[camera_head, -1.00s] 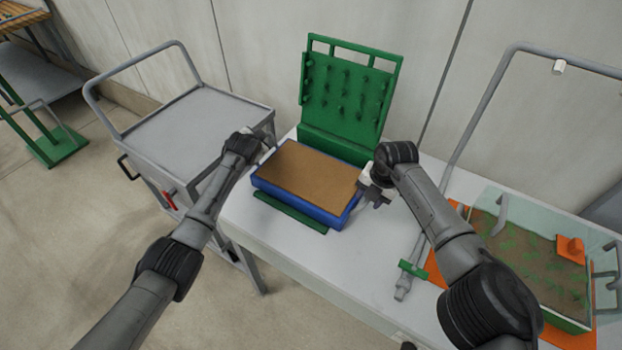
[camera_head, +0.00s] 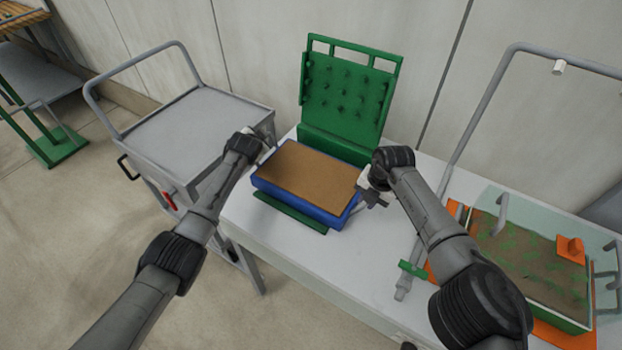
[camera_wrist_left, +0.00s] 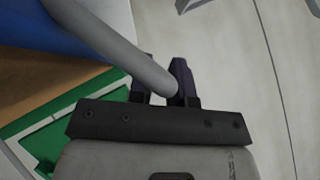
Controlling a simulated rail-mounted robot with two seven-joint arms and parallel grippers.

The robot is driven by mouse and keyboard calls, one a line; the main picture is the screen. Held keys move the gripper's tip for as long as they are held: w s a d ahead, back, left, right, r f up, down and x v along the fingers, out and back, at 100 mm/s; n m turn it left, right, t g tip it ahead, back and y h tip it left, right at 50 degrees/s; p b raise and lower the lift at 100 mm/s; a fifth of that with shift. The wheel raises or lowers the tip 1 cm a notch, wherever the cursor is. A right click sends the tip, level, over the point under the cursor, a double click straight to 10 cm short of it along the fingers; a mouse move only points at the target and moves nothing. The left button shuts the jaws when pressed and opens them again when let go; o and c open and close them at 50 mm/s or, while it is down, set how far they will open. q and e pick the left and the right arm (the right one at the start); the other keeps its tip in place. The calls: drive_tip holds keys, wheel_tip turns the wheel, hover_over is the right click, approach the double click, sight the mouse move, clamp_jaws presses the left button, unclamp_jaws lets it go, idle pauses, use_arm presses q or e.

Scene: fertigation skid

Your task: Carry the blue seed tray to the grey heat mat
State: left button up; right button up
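The blue seed tray (camera_head: 302,203), filled with brown soil, sits level on the white table. It also shows as a blue wall in the left wrist view (camera_wrist_left: 40,32). My left gripper (camera_head: 258,136) is at its far left end. In the left wrist view a grey bar (camera_wrist_left: 110,42) crosses my left gripper's dark fingers (camera_wrist_left: 162,80); whether they grip it is unclear. My right gripper (camera_head: 371,198) is at the tray's right end, beside a grey handle; its finger gap is hard to make out. I cannot pick out a grey heat mat with certainty.
A green studded panel (camera_head: 345,98) stands upright behind the tray. A grey trolley (camera_head: 195,125) adjoins the table's left side. At right are a grey pipe frame with a green clamp (camera_head: 412,270) and a planted tray (camera_head: 530,262) under a clear cover. Bare table lies in front.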

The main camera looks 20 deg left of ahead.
use_arm(q)
clamp_jaws()
use_arm(e)
clamp_jaws()
idle(0.6)
use_arm(q)
drive_tip(key=shift+w+r, duration=0.1)
drive_tip(key=shift+r, duration=0.1)
use_arm(e)
drive_tip(key=shift+s+r, duration=0.1)
